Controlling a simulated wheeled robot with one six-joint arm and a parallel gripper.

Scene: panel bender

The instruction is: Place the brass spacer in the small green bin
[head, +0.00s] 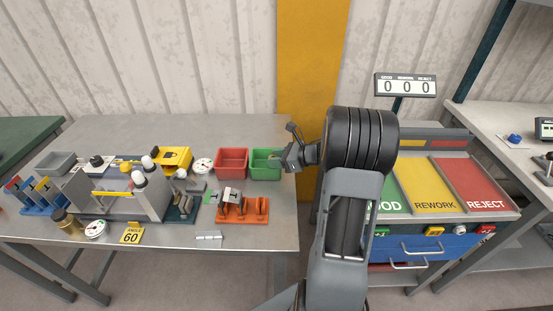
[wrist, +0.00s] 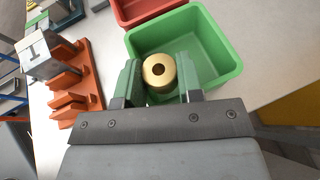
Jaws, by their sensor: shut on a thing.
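The brass spacer is a short gold ring with a centre hole; it shows between my fingers in the wrist view (wrist: 159,71). My gripper (wrist: 158,82) is shut on it, one green-padded finger on each side. The small green bin (wrist: 228,52) is open-topped and lies below and around the spacer in the wrist view. In the head view the green bin (head: 265,174) stands at the right end of the table's back row, with my gripper (head: 281,158) over its right side. The exact height of the spacer over the bin floor is hard to tell.
A red bin (head: 231,172) stands directly left of the green bin. An orange rack (head: 243,214) holding grey parts is in front of them. A bending fixture (head: 120,195) fills the table's left part. The table front right of the silver part (head: 208,237) is clear.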

